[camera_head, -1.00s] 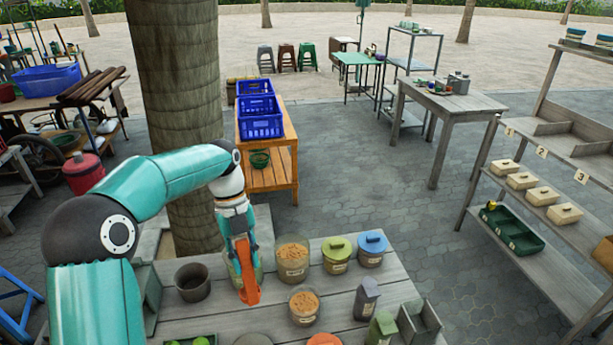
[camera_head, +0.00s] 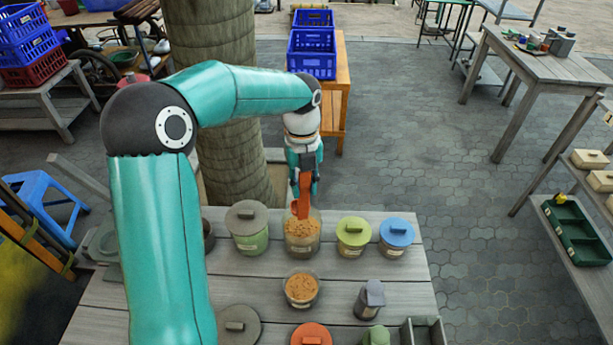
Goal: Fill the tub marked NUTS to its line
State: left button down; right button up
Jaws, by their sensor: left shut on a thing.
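My left gripper (camera_head: 304,172) is shut on an orange scoop (camera_head: 303,197) and hangs over the back of the plank table. The scoop's lower end is at the mouth of a clear open tub (camera_head: 302,246) holding tan contents; whether it touches them I cannot tell. A second, smaller open tub (camera_head: 300,302) with orange-tan contents stands in front of it. Labels on the tubs are too small to read, so I cannot tell which is marked NUTS. My right gripper is not in view.
Lidded tubs stand close by: grey-lidded (camera_head: 248,244), green-lidded (camera_head: 352,251) and blue-lidded (camera_head: 394,250). A grey container (camera_head: 369,302) stands front right. An orange lid (camera_head: 311,335) and a grey lid (camera_head: 239,328) show at the front. Bare planks (camera_head: 262,290) lie between.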

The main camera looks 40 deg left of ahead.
aim_at(305, 214)
pick_arm(q)
notch_tip(305, 214, down, 9)
jog(key=b, duration=0.4)
jog(key=shift+d+r, duration=0.1)
jog(key=shift+r, duration=0.1)
jog(key=shift+f+b, duration=0.9)
jog(key=shift+f, duration=0.15)
jog(key=shift+r, duration=0.15)
notch_tip(305, 214, up, 9)
jog(key=p, duration=0.6)
jog(key=shift+w+f, duration=0.1)
jog(key=shift+f, duration=0.1)
jog(key=shift+r, duration=1.25)
